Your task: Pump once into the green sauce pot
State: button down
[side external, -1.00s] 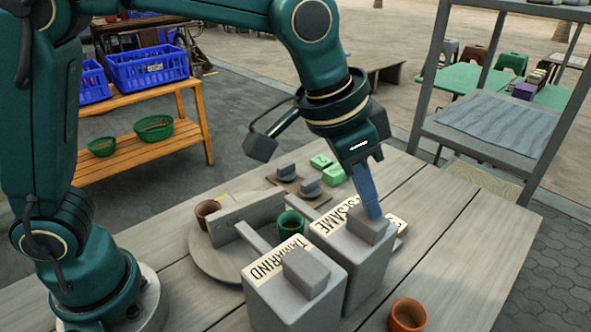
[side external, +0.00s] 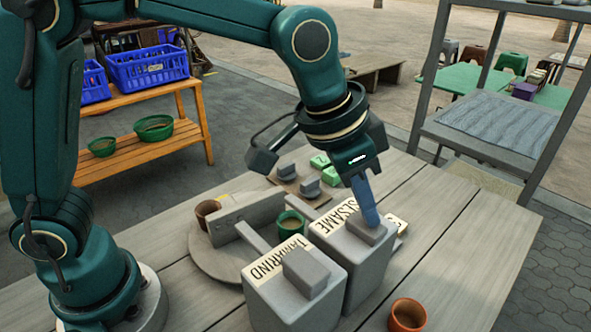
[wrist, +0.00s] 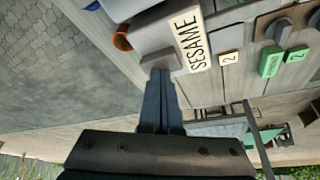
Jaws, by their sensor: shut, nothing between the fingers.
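The green sauce pot (side external: 290,222) stands on the round grey turntable (side external: 207,262), between the spouts of two grey pump boxes. The SESAME box (side external: 362,262) is on the right, the TAMARIND box (side external: 293,305) nearer the camera. My gripper (side external: 373,222) is shut and empty, pointing down with its tips against the grey pump head (side external: 360,230) of the SESAME box. In the wrist view my fingertips (wrist: 160,76) meet that pump head (wrist: 158,62) beside the SESAME label (wrist: 194,45). The tips' exact contact and the sauce level in the pot are unclear.
A brown pot (side external: 207,212) stands behind the turntable's upright divider (side external: 245,217). An orange cup (side external: 407,315) is at the front right. A card marked 2 (wrist: 229,58) and green blocks (wrist: 270,62) lie beyond the boxes. The table's right side is clear.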

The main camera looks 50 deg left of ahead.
dwell(0.3)
jog(key=shift+r, duration=1.4)
jog(key=shift+r, duration=2.5)
jog(key=s+a+r+n+t, duration=0.25)
jog(key=s+a, duration=0.35)
jog(key=a, duration=0.5)
jog(key=s+a+f+n+y, duration=0.2)
jog(key=s+a+f+n, duration=0.1)
jog(key=s+f, duration=0.5)
notch_tip(320, 180, down, 2)
jog(key=shift+s+a+g, duration=0.15)
jog(key=shift+a+g, duration=0.3)
jog(key=shift+a, duration=0.35)
